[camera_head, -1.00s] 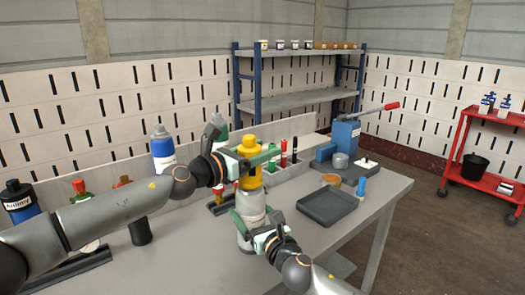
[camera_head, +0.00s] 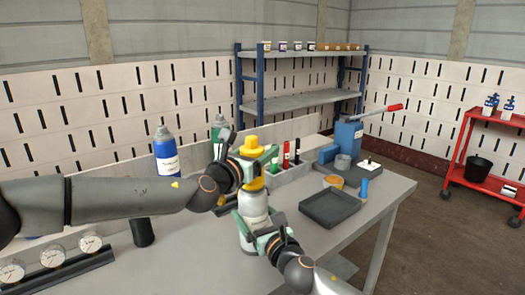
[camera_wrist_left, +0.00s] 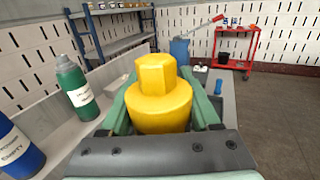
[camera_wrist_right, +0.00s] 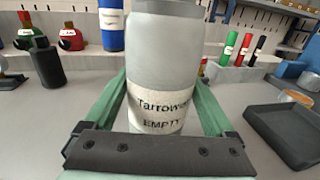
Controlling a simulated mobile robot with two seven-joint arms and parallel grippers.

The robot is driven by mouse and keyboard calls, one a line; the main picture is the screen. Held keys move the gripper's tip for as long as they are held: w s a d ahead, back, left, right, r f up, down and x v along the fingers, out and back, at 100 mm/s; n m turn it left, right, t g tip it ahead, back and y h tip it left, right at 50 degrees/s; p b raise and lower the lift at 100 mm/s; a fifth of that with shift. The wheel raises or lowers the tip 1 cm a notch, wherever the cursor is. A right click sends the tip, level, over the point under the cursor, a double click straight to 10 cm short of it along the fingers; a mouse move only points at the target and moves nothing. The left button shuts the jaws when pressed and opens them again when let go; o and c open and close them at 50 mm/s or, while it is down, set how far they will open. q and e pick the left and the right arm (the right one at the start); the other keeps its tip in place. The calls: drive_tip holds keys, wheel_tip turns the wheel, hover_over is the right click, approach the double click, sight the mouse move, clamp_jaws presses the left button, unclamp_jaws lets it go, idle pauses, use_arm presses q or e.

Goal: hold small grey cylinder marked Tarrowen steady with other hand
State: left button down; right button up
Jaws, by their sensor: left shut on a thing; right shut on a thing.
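The small grey cylinder marked Tarrowen (camera_head: 252,208) stands upright on the bench; its label (camera_wrist_right: 160,108) also reads EMPTY in the right wrist view. My right gripper (camera_head: 270,236) is shut around its lower body, with a green finger on each side. A yellow cap (camera_head: 251,146) sits at the cylinder's top, with a hexagonal upper part in the left wrist view (camera_wrist_left: 157,88). My left gripper (camera_head: 252,165) is shut on this yellow cap. The join between cap and cylinder is partly hidden by the left gripper.
A blue cylinder (camera_head: 165,155) and a green one (camera_head: 218,135) stand behind, left of the cap. A dark tray (camera_head: 329,207) lies to the right, before a blue press (camera_head: 347,133). Gauges (camera_head: 52,256) stand at front left. A red cart (camera_head: 487,165) is far right.

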use_arm(q)
drive_tip(key=shift+w+a+n+t+y, duration=0.2)
drive_tip(key=shift+n+t+y, duration=0.2)
drive_tip(key=shift+n+y, duration=0.35)
drive_tip(key=shift+w+a+n+t+y, duration=0.1)
drive_tip(key=shift+a+n+t+y, duration=0.1)
drive_tip(key=shift+n+t+y, duration=0.55)
drive_tip(key=shift+g, duration=0.35)
drive_tip(key=shift+y, duration=0.4)
drive_tip(key=y, duration=0.1)
drive_tip(key=n+y, duration=0.2)
drive_tip(key=y, duration=0.1)
drive_tip(key=shift+a+t, duration=0.3)
drive_tip(key=shift+t, duration=0.1)
drive_tip(key=n+y, duration=0.2)
drive_tip(key=y, duration=0.1)
drive_tip(key=shift+a+n, duration=0.3)
drive_tip(key=shift+a, duration=0.05)
drive_tip(key=shift+a+n+y, duration=0.35)
drive_tip(key=shift+n+y, duration=0.15)
drive_tip(key=shift+y, duration=0.5)
drive_tip(key=shift+c, duration=1)
unclamp_jaws()
drive_tip(key=shift+d, duration=0.1)
